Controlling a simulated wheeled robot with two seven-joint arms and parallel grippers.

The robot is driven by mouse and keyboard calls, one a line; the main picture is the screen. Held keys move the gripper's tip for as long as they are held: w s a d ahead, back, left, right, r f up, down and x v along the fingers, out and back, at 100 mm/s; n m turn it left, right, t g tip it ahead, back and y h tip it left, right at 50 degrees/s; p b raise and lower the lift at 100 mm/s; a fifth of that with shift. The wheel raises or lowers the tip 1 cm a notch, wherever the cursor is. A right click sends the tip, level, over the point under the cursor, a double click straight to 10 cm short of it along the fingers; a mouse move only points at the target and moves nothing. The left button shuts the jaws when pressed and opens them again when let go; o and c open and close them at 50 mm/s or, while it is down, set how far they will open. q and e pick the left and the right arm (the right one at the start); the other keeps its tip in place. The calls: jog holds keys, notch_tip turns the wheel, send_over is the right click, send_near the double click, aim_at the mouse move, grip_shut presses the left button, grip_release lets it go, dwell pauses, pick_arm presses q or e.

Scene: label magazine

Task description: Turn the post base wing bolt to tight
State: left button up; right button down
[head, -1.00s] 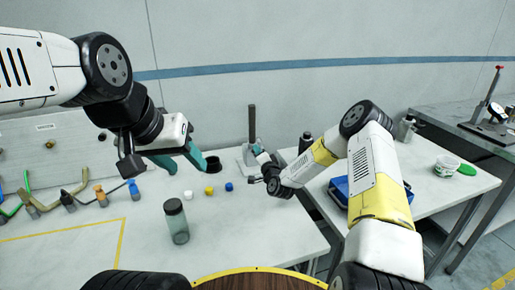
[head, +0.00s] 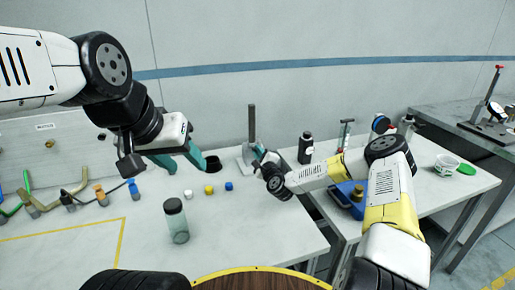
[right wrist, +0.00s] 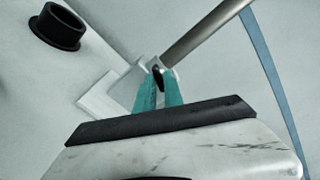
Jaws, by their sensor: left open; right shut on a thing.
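The grey post (head: 252,122) stands upright in its light base (head: 243,160) at the back of the white table. In the right wrist view the post (right wrist: 205,30) slants up to the right and the pale base plate (right wrist: 98,104) lies at its foot. The small dark wing bolt (right wrist: 157,71) shows between the teal fingertips of my right gripper (right wrist: 158,76), which is shut on it. In the head view my right gripper (head: 260,156) is at the post base, its tips hardly visible. My left gripper (head: 187,168) is open and empty, above the table left of the post.
A black ring-like cup (head: 212,163) stands left of the post. A second table at right holds a dark bottle (head: 305,148) and a blue bin (head: 345,192).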

jog(key=shift+m, duration=1.3)
dwell(0.4)
jog(key=c, duration=1.5)
grip_release()
jog(key=v, duration=0.7)
jog(key=shift+s, duration=0.35)
